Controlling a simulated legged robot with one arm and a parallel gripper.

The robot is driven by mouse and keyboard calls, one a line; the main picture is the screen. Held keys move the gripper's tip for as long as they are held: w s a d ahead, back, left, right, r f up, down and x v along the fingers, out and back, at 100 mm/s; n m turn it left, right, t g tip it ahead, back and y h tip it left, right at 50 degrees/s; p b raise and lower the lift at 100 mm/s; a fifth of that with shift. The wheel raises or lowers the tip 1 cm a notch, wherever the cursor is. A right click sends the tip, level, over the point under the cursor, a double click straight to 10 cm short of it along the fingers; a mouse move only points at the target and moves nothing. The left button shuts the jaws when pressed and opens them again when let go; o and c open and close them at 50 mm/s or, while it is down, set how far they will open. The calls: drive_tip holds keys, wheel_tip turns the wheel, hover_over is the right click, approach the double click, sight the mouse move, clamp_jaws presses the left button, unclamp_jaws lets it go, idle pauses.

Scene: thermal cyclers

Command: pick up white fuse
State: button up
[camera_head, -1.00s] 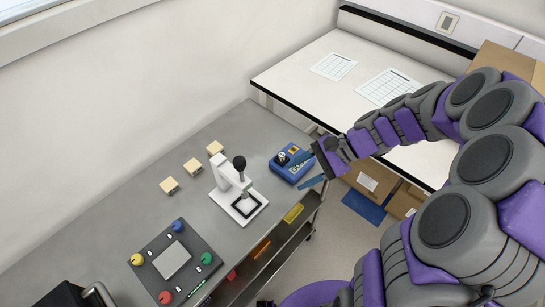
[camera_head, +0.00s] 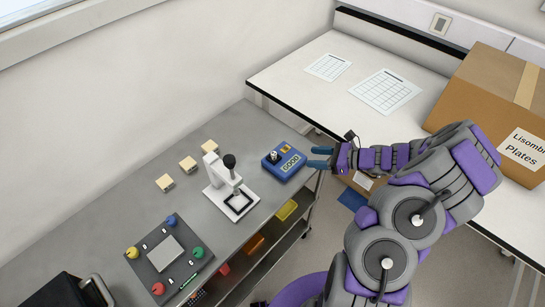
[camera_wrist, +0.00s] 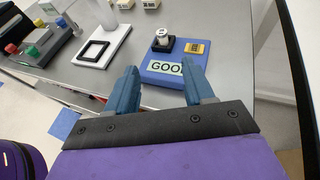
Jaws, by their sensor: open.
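The white fuse (camera_wrist: 161,36) stands upright in a black holder on top of a blue tester box (camera_wrist: 160,68). In the head view the fuse (camera_head: 274,154) is small, on the blue box (camera_head: 284,162) at the right end of the grey bench. My gripper (camera_head: 318,157) is open and empty, just right of the box, its blue fingers pointing left toward it. In the wrist view the gripper (camera_wrist: 160,78) has its fingers apart, with the box's near side and "GOOD" display partly hidden behind them. The fuse shows beyond the gap between the fingertips, not touched.
A white press-like stand (camera_head: 230,188) stands left of the box. Small beige blocks (camera_head: 188,165) lie behind it. A dark panel with coloured knobs (camera_head: 170,258) is farther left. A white table (camera_head: 310,95) and a cardboard box (camera_head: 490,100) are at the right.

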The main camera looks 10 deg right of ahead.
sight(276, 154)
drive_tip(key=b+x, duration=0.3)
drive_tip(key=x, duration=1.2)
drive_tip(key=shift+w+d+r+b, duration=0.1)
drive_tip(key=shift+b, duration=0.3)
clamp_jaws()
